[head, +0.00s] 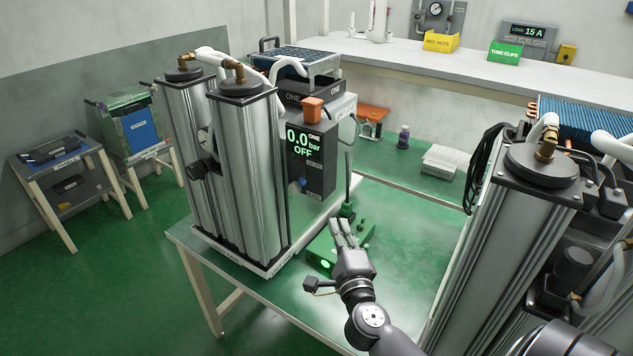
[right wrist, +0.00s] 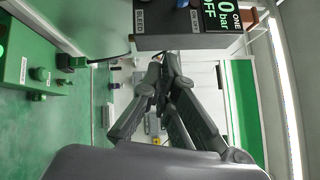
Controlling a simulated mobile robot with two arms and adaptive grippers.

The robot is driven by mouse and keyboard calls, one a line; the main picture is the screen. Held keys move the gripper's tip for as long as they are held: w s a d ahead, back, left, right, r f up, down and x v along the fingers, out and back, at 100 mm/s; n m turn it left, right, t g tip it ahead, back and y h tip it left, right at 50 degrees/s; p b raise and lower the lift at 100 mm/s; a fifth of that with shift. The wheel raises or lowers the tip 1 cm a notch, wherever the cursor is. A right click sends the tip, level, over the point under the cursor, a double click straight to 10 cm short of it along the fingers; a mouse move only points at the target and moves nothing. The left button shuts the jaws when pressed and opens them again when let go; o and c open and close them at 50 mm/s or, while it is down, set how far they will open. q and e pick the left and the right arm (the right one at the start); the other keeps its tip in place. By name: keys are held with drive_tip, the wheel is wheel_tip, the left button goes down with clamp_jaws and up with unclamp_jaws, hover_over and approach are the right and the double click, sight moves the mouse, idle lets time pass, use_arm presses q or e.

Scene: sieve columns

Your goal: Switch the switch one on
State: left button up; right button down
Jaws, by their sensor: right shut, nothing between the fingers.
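The black control box of unit one (head: 309,176) stands beside the left pair of silver columns. Its green display (head: 303,143) reads "0.0 bar OFF" with "ONE" above it. A blue knob (head: 301,183) is low on its face. A green box (head: 320,252) with a lit button and a dark upright lever (head: 348,178) sits on the table. My right gripper (head: 344,230) is shut and empty, in front of the green box and partly hiding it. In the right wrist view, the gripper (right wrist: 163,68) points below the black box (right wrist: 178,32); the display shows cut off at the top.
A second unit with silver columns (head: 515,220) and black hoses stands close on the right. A bench (head: 470,65) with yellow and green bins runs along the back wall. Two small stands are at left.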

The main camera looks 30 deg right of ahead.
drive_tip(key=shift+s+d+r+m, duration=0.15)
drive_tip(key=shift+d+r+m, duration=0.05)
drive_tip(key=shift+r+m, duration=0.3)
drive_tip(key=p, duration=0.2)
approach(318, 181)
drive_tip(key=w+d, duration=0.3)
drive_tip(key=d, duration=0.1)
drive_tip(key=shift+w+a+r+p, duration=0.15)
drive_tip(key=shift+w+a+p, duration=0.2)
drive_tip(key=shift+w, duration=0.25)
drive_tip(key=shift+w+a+r+p, duration=0.2)
drive_tip(key=shift+w+a, duration=0.2)
drive_tip(key=shift+w, duration=0.25)
drive_tip(key=shift+w+a, duration=0.25)
drive_tip(key=shift+a, duration=0.3)
drive_tip(key=shift+d, duration=0.1)
